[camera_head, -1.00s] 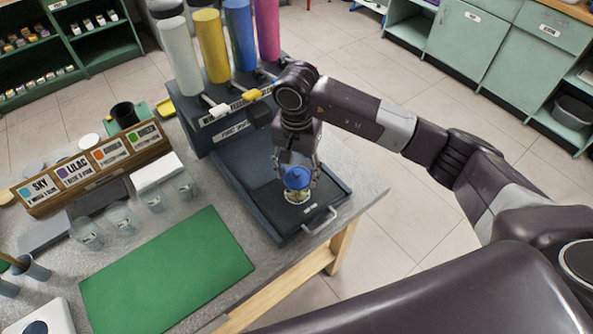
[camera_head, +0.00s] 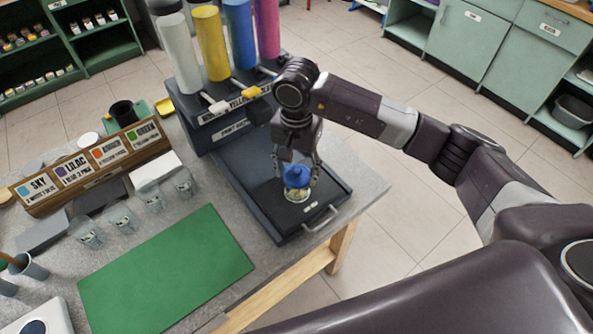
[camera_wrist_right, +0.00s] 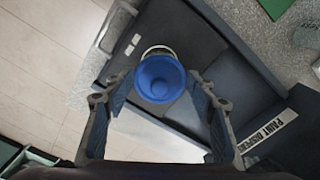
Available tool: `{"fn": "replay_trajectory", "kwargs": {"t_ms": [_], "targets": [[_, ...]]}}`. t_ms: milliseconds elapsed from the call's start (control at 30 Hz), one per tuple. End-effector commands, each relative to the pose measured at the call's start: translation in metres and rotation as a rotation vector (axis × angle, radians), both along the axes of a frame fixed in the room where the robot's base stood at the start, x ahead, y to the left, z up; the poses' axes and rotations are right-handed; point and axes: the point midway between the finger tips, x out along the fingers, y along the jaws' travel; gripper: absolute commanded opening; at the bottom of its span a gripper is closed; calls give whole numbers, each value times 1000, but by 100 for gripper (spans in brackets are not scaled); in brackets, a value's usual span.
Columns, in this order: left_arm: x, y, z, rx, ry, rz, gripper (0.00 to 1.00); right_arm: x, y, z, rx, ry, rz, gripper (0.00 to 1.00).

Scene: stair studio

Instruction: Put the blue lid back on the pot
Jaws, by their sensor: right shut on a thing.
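The blue lid (camera_head: 296,174) is at the pot's mouth, over the small clear pot (camera_head: 297,195) with yellowish contents. Whether it is fully seated I cannot tell. The pot stands on the dark tray (camera_head: 262,212) of the paint dispenser. My right gripper (camera_head: 297,181) points down, its fingers on either side of the lid and shut on it. In the right wrist view the lid (camera_wrist_right: 160,79) lies between the fingertips (camera_wrist_right: 158,88) and hides most of the pot; only a pale rim shows behind it. My left gripper is not in view.
The dispenser with coloured cylinders (camera_head: 211,45) stands behind the tray. A green mat (camera_head: 168,270), several clear cups (camera_head: 121,217) and a wooden label rack (camera_head: 95,165) are to the left. The tray's metal handle (camera_head: 320,219) faces the table's right edge.

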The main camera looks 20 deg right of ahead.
Motion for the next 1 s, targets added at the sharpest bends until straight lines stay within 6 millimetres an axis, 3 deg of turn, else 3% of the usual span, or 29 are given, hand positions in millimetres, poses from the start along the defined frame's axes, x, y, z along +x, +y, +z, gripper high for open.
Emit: {"fn": "replay_trajectory", "kwargs": {"t_ms": [1000], "targets": [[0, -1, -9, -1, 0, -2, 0, 0, 0, -1, -1, -1, 1, 39]]}}
